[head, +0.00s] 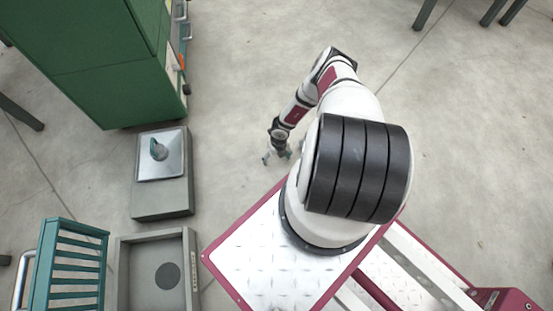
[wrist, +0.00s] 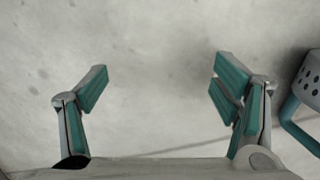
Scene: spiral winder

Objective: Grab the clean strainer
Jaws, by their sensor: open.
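A small teal and dark item (head: 158,149) sits on a square metal tray (head: 172,170) at the left in the head view. It is too small there to tell whether it is the strainer. In the wrist view, a grey perforated piece with a curved teal handle (wrist: 312,78) shows at the right edge, partly cut off; it looks like a strainer. My gripper (head: 277,156) is to the right of the tray, apart from it. In the wrist view my gripper (wrist: 161,80) is open, with only bare floor between its teal fingers.
The tray rests on a grey block (head: 160,204). A grey basin with a dark round drain (head: 125,270) stands below it, beside a teal slatted rack (head: 78,262). A tall green cabinet (head: 95,65) stands at upper left. Open concrete floor lies around my gripper.

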